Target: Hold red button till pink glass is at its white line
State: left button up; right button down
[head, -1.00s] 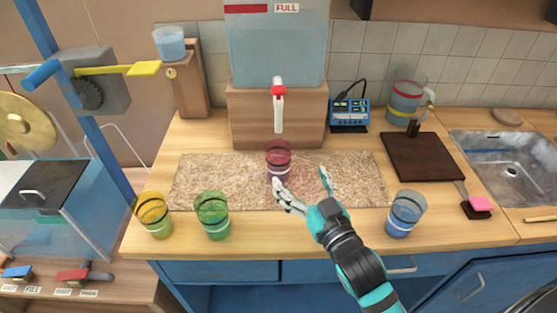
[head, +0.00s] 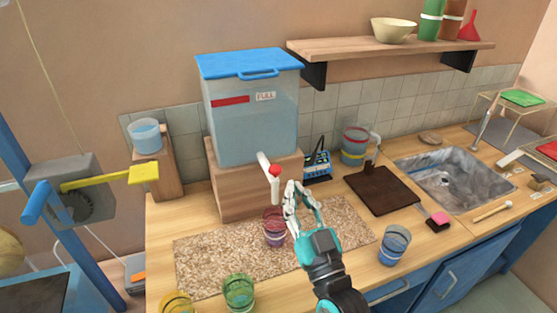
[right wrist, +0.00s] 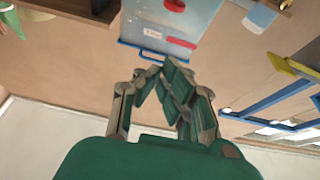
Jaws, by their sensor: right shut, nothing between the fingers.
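The red button (head: 274,171) sits on top of the white tap of the water tank (head: 250,125). It also shows at the top edge of the right wrist view (right wrist: 174,5). The pink glass (head: 274,222) stands upright on the speckled mat (head: 215,252) below the tap, with a pale band low on its side. I cannot tell its water level. My right gripper (head: 293,187) is shut and empty, raised just right of the tap and button, apart from the button as far as I can see. My left gripper is not in view.
A green glass (head: 239,291), a yellow glass (head: 177,303) and a blue glass (head: 395,245) stand along the front of the counter. A dark board (head: 382,190), a blue device (head: 317,165) and a jug (head: 354,145) are to the right. A shelf (head: 390,50) hangs above.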

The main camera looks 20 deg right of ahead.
jog(key=d, duration=0.1)
notch_tip(320, 180, up, 4)
jog(key=p, duration=0.4)
send_over(275, 172)
jog(key=s+d, duration=0.1)
jog(key=s, duration=0.1)
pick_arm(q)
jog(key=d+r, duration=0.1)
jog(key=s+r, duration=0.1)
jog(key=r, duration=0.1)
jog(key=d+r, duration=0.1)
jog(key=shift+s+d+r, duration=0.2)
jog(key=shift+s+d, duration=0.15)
pick_arm(e)
jog(key=f, duration=0.4)
jog(key=shift+w+f, duration=0.2)
jog(key=shift+w, duration=0.1)
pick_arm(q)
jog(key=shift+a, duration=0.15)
